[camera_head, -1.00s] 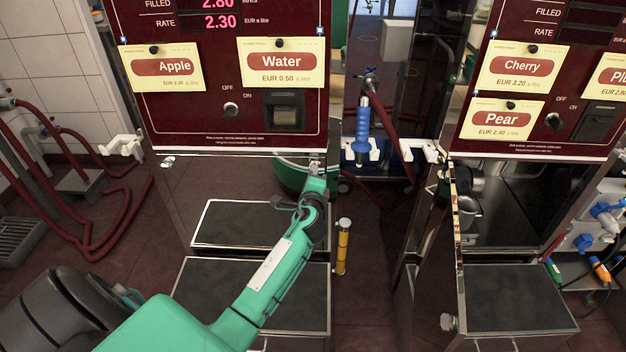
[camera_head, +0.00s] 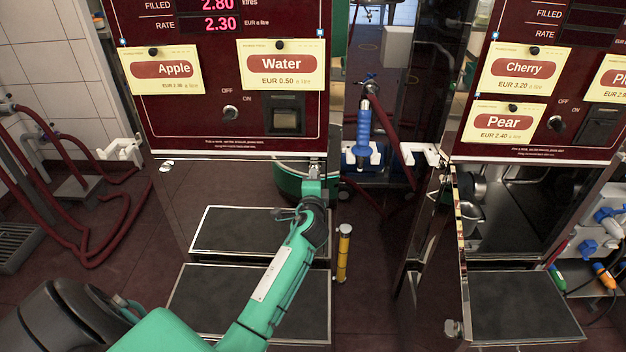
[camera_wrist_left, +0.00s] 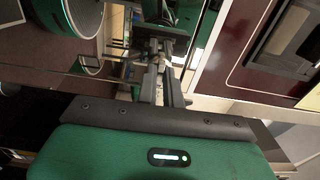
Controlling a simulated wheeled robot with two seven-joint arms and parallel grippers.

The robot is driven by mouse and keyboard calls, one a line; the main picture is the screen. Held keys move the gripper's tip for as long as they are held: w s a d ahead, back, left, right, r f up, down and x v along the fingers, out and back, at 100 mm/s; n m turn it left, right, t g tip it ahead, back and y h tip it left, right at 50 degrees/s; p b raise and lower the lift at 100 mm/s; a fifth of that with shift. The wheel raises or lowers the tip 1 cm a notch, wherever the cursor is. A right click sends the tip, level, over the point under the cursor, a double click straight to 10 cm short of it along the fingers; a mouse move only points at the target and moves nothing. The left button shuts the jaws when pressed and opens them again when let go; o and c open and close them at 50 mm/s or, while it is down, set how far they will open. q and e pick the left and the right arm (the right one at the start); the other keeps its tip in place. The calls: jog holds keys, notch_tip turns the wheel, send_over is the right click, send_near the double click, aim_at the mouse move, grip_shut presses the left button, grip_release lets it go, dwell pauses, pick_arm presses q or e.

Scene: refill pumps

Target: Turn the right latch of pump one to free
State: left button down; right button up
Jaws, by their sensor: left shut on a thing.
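The dark red pump with the Apple and Water labels (camera_head: 215,118) stands left of centre, with a mirror-like lower panel (camera_head: 185,200). Its left latch (camera_head: 167,166) is a small metal piece at the panel's upper left. My left gripper (camera_head: 315,170) is at the panel's upper right corner, shut on the right latch (camera_head: 316,160). The fingers mostly hide that latch, so its exact angle is hard to tell. In the left wrist view the narrow fingers (camera_wrist_left: 162,75) close around the small metal latch beside the panel edge. My right gripper is not in view.
A second pump with Cherry and Pear labels (camera_head: 520,95) stands at the right, its lower bay open. A blue nozzle (camera_head: 363,128) hangs between the pumps. A yellow post (camera_head: 343,252) stands close right of my left forearm.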

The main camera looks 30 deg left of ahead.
pick_arm(q)
jog(key=c, duration=1.5)
grip_release()
jog(key=shift+c, duration=0.2)
